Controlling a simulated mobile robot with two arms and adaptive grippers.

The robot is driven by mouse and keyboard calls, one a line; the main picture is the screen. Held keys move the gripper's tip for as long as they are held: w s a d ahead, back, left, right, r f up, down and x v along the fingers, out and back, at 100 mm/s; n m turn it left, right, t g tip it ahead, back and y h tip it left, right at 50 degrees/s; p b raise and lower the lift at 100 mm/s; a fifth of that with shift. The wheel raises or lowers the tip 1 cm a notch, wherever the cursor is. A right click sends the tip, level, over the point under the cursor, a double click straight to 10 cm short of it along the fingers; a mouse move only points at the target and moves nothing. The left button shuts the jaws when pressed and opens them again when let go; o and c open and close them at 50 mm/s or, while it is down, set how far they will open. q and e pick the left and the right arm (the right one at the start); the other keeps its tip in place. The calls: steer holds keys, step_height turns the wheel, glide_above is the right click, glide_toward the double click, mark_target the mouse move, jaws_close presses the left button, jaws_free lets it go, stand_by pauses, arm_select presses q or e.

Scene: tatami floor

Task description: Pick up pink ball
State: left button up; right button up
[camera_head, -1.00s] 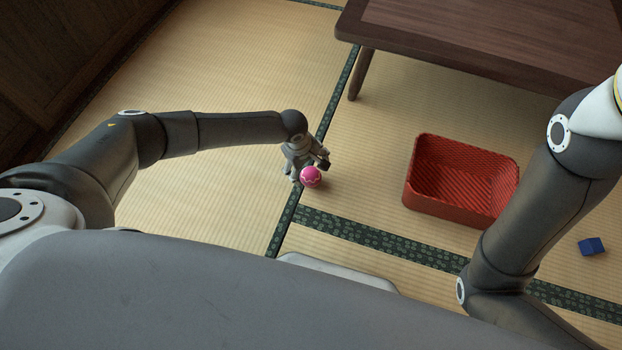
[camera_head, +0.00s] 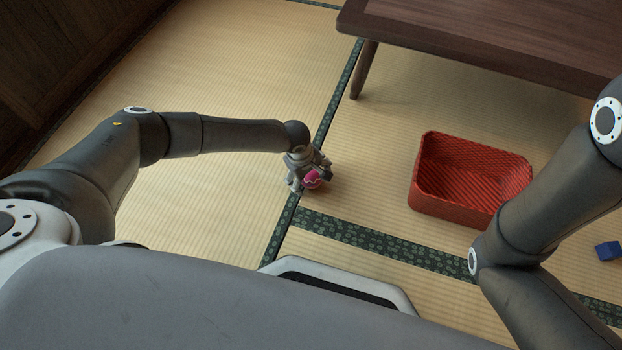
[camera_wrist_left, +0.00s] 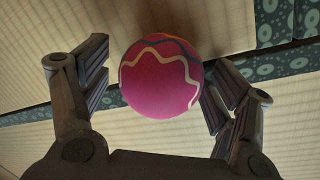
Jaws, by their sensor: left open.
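The pink ball (camera_head: 312,179) with a wavy pale stripe sits on the tatami near a dark green border strip. My left gripper (camera_head: 309,184) is right at it, with fingers on either side, partly covering it in the head view. In the left wrist view the ball (camera_wrist_left: 162,78) lies between the open fingers of the left gripper (camera_wrist_left: 160,92). A gap shows at the left finger; the right finger is close to the ball, and I cannot tell if it touches. My right gripper is out of view.
A red woven basket (camera_head: 423,198) stands to the right, its inside looking empty. A dark wooden table (camera_head: 500,35) is at the back right. A small blue block (camera_head: 608,251) lies at the right edge. The tatami left of the ball is clear.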

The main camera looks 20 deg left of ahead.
arm_select(q)
steer(key=c, duration=1)
steer(key=shift+r, duration=0.15)
steer(key=shift+c, duration=0.2)
